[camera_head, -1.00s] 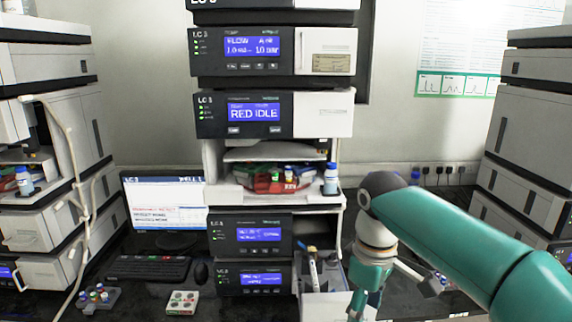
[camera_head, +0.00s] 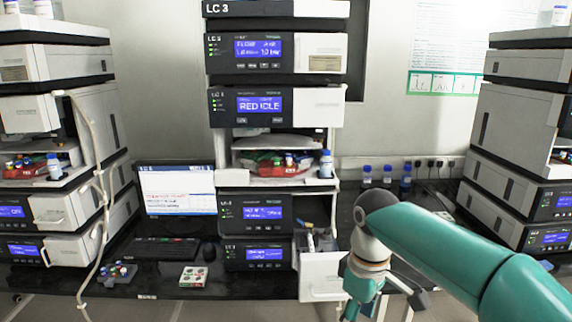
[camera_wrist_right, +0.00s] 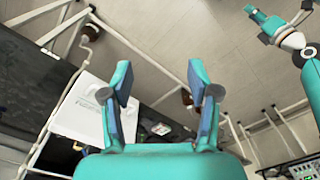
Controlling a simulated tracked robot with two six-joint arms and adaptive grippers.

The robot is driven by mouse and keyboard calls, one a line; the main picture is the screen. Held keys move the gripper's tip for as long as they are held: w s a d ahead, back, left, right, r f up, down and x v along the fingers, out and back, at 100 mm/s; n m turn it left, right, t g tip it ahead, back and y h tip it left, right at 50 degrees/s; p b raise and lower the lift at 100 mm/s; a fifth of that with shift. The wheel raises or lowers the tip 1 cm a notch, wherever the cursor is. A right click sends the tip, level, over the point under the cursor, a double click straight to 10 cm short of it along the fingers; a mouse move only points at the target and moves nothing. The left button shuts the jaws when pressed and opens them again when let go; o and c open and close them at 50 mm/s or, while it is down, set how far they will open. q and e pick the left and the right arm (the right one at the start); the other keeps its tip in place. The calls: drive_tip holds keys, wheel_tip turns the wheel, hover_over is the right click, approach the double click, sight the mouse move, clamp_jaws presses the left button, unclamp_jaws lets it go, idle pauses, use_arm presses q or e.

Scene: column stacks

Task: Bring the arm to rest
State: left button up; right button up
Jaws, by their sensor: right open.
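My right arm comes in from the right in the head view, teal with a dark joint. Its gripper (camera_head: 384,308) hangs pointing down at the bench's front edge, right of the open white drawer (camera_head: 321,277). In the right wrist view the two teal fingers with blue pads (camera_wrist_right: 158,80) stand wide apart with nothing between them. Part of another teal arm, which looks like my left one (camera_wrist_right: 275,28), shows at that view's upper right; its finger opening is unclear. My left arm is not in the head view.
A column stack labelled LC 3 (camera_head: 277,107) stands mid-bench, with stacks on both sides. A monitor (camera_head: 177,190), keyboard (camera_head: 165,250), vial rack (camera_head: 117,273) and small white box (camera_head: 194,276) are left. Blue-capped bottles (camera_head: 386,174) stand behind my arm. Open floor lies before the bench.

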wheel_tip(320, 180, down, 23)
drive_tip(key=s+a+m+y, duration=0.2)
drive_tip(key=m, duration=0.1)
drive_tip(key=s+d+f+m+y, duration=0.1)
drive_tip(key=s+f+m, duration=0.7)
drive_tip(key=s+f, duration=0.8)
drive_tip(key=s, duration=0.2)
drive_tip(key=shift+s+f+t+y, duration=0.25)
drive_tip(key=shift+s+t+y, duration=0.05)
drive_tip(key=shift+s+y, duration=0.1)
drive_tip(key=shift+c, duration=0.3)
